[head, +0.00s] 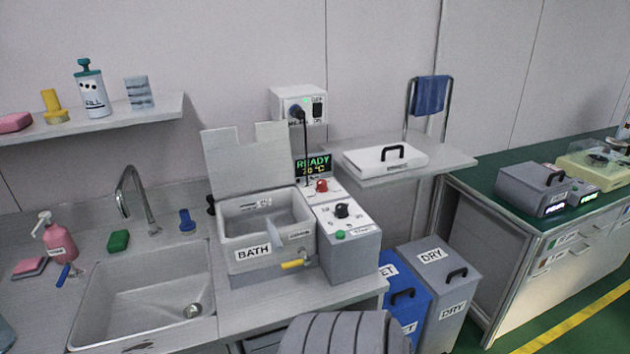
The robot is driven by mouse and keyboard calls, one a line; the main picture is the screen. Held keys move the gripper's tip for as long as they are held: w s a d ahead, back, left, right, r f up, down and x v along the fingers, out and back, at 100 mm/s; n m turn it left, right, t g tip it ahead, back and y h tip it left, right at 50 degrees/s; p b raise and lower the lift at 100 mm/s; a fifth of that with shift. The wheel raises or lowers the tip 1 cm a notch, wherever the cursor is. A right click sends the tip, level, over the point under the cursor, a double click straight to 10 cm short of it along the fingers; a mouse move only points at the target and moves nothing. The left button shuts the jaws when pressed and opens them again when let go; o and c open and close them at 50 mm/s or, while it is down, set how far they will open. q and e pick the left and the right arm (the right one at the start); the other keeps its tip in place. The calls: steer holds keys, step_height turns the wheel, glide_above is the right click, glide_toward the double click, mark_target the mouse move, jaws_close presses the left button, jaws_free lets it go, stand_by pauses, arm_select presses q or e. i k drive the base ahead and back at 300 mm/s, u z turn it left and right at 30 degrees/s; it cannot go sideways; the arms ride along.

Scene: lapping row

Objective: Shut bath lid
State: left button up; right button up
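The bath (267,258) is a grey box labelled BATH on the counter, right of the sink. Its top is open and its inside shows, with a small divider or plate in it. A pale grey upright panel (245,160) with a notch in its top edge stands behind the bath, tilted back like a raised lid. A flat white lid-like slab (385,160) with a black handle lies on the wall shelf to the right; its label is too small to read.
A control box (350,250) with knobs and a READY display (313,166) adjoins the bath's right side. A yellow-handled tap (295,264) sticks out in front. The sink (140,295) with its faucet (136,200) is at left. Blue (405,290) and grey (445,270) bins stand right.

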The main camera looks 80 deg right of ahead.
mark_target(234, 169)
steer(key=z, duration=2.45)
